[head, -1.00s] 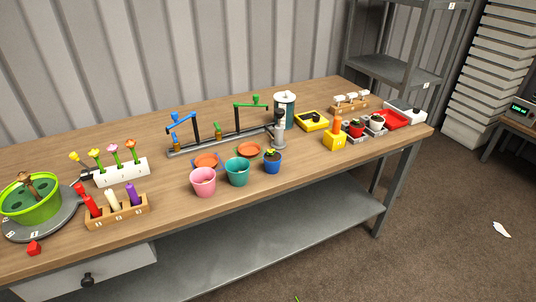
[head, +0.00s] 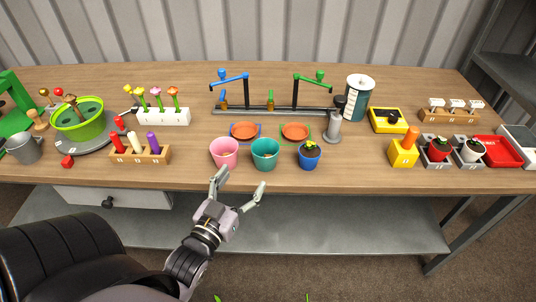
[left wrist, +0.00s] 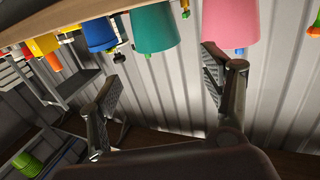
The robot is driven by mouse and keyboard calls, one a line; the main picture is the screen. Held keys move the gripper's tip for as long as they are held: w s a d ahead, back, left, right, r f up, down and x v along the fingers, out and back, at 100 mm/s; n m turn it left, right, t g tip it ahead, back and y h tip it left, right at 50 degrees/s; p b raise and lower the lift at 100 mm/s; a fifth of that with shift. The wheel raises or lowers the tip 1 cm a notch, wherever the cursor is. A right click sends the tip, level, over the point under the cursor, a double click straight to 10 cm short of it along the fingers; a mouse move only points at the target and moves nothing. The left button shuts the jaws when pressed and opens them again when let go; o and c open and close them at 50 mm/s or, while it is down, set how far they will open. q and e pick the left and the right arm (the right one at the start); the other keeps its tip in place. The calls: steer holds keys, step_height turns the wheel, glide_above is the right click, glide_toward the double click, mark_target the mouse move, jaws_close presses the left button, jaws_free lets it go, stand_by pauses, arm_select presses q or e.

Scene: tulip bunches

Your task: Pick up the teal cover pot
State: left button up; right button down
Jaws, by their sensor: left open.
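The teal cover pot (head: 265,154) stands upright near the table's front edge, between the pink pot (head: 224,152) and the blue pot (head: 309,156). In the head view my left gripper (head: 243,181) is open and empty in front of the table edge, its fingers pointing up toward the pink and teal pots. The left wrist view is upside down. There the teal pot (left wrist: 155,28) shows beyond the open fingers (left wrist: 160,72), apart from them. The pink pot (left wrist: 230,22) shows beyond one fingertip. My right gripper is not in view.
Orange saucers (head: 295,131) lie just behind the pots. The blue pot holds a small plant. A grey stand (head: 333,126) is at the right, and a wooden block with colored pegs (head: 140,155) is at the left. Bare table separates the pots from the yellow box (head: 403,155).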

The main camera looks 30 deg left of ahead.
mark_target(270, 139)
arm_select(q)
steer(key=w, duration=0.4)
steer(key=w+a+p, duration=0.1)
steer(key=w, duration=0.8)
steer(key=shift+a+f, duration=0.1)
steer(key=shift+a, duration=0.25)
steer(key=c, duration=1)
steer(key=shift+c, duration=0.2)
